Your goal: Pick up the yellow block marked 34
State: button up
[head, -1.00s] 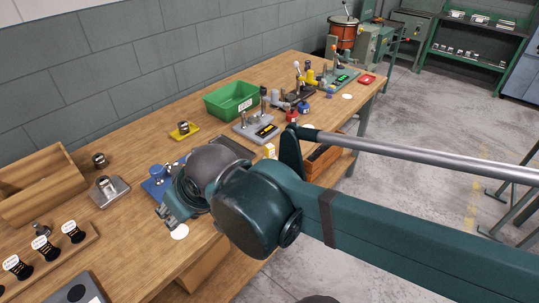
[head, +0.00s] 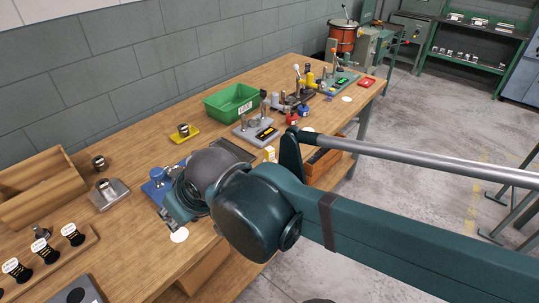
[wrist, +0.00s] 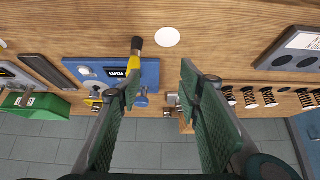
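A small pale yellow block (head: 270,153) stands near the bench's front edge in the head view, beyond my wrist. Its number is too small to read, so I cannot confirm that it is the one marked 34. My gripper (wrist: 160,76) is open and empty, with its green pads well apart and pointing at the bench. In the head view my gripper (head: 178,207) is partly hidden by its own wrist, beside a blue fixture (head: 157,187). In the wrist view the blue fixture's base (wrist: 150,78) lies below the fingers, with a black-and-yellow upright part (wrist: 136,52) close to the left finger.
A green bin (head: 232,101), a yellow plate (head: 186,136) with a metal part and a grey fixture (head: 248,133) stand farther along the bench. Several black labelled coils (head: 48,251) sit at the left. A white disc (head: 179,235) lies on bare wood at the front edge.

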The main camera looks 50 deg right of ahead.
jog(key=shift+d+r, duration=0.1)
dwell(0.3)
jog(key=m+g+h+p, duration=0.4)
jog(key=m+g+p, duration=0.4)
jog(key=m+p, duration=1.1)
send_near(270, 149)
notch_tip(270, 149, down, 2)
jog(key=m, duration=0.1)
jog(key=shift+d+f+m, duration=0.3)
jog(key=shift+d+f, duration=0.05)
jog(key=shift+d, duration=0.05)
jog(key=shift+f, duration=0.1)
jog(key=shift+b+x, duration=0.4)
jog(key=shift+x, duration=0.85)
